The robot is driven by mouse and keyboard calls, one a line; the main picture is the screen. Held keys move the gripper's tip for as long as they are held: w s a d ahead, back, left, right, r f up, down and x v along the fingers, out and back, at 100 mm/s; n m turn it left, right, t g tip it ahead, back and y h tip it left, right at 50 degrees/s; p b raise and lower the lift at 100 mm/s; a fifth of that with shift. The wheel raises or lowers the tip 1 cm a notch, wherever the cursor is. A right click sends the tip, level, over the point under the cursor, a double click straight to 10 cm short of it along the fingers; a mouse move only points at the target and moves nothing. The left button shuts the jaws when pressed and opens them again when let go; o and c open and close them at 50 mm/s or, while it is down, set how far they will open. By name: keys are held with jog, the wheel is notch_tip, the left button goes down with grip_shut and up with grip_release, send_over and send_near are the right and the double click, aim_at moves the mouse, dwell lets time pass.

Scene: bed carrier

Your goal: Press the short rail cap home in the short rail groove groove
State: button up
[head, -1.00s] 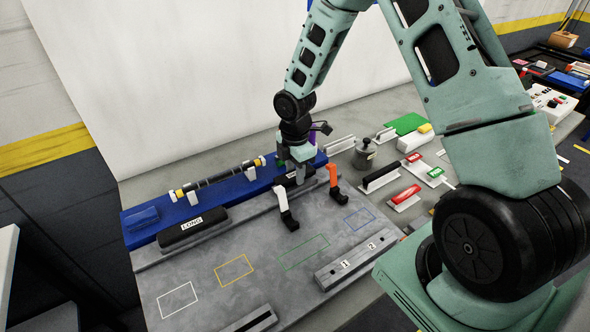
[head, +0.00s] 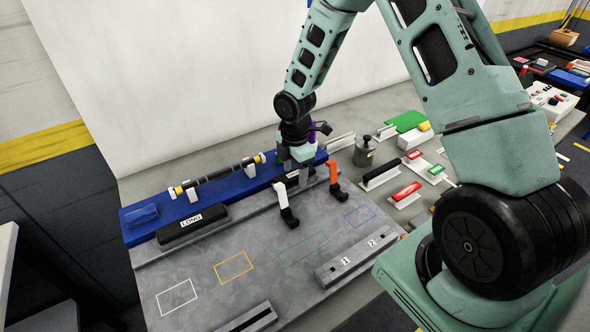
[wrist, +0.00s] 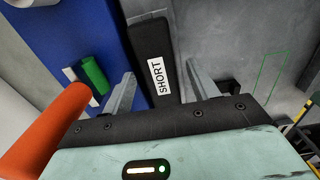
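The short rail cap (wrist: 149,55) is a black bar with a white SHORT label. In the wrist view it lies lengthwise between my two fingers, beside the blue block. My gripper (wrist: 158,85) is open, with one finger on each side of the cap; no clear grip on it shows. In the head view my gripper (head: 300,174) is low over the far edge of the grey plate, hiding most of the cap. The short rail groove is hidden under the cap and gripper, so I cannot tell how deep the cap sits.
A white-handled clamp (head: 281,196) and an orange-handled clamp (head: 333,173) stand close in front of my gripper. The long cap (head: 191,223) lies to the left. A blue rack (head: 238,186) runs behind. The outlined grey plate (head: 205,290) is clear in front.

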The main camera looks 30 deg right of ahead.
aim_at(295, 173)
notch_tip(295, 173, up, 17)
jog(key=b, duration=0.2)
jog(key=shift+r, duration=0.2)
dwell(0.4)
